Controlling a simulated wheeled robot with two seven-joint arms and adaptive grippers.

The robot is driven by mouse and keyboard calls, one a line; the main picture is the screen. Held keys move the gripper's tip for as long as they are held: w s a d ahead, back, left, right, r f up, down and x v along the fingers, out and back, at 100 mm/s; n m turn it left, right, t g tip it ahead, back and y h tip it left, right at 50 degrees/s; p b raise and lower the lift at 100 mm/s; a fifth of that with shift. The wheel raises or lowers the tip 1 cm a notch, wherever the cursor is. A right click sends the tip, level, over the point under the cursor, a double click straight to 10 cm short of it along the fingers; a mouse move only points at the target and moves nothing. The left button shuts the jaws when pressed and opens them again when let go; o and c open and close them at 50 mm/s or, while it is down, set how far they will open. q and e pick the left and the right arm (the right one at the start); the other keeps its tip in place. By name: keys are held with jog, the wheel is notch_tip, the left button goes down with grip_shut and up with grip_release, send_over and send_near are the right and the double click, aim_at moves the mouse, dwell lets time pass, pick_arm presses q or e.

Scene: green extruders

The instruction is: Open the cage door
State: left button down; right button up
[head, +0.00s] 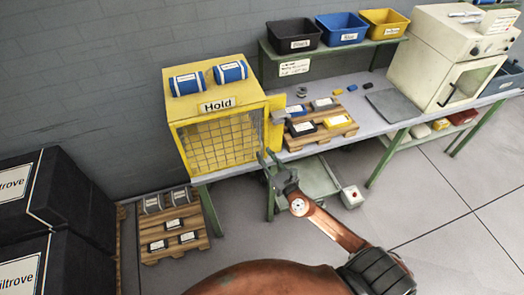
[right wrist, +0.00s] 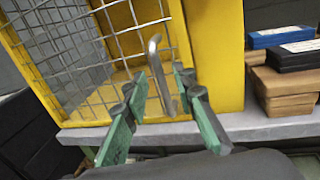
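The yellow cage (head: 218,128), labelled "Hold", stands at the left end of the bench. Its wire-mesh door (head: 217,145) faces me and appears shut against the yellow frame; the mesh also shows in the right wrist view (right wrist: 75,45). A grey upright bar handle (right wrist: 154,58) is at the door's right edge. My right gripper (head: 268,160) is at the cage's lower right front corner. In the right wrist view its green-padded fingers (right wrist: 160,88) are apart, with the handle appearing between them. I cannot tell whether they touch it. My left gripper is out of view.
Two blue rolls (head: 188,83) lie on the cage. A wooden pallet (head: 320,132) with several boxes stands close right of it on the bench (head: 365,128). Black crates (head: 65,200) stand at the left. A floor pallet (head: 178,247) lies below the cage.

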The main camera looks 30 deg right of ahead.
aim_at(262, 152)
jog(key=shift+w, duration=1.55)
jog(key=c, duration=0.6)
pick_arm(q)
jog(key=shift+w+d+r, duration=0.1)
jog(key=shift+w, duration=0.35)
pick_arm(e)
grip_shut()
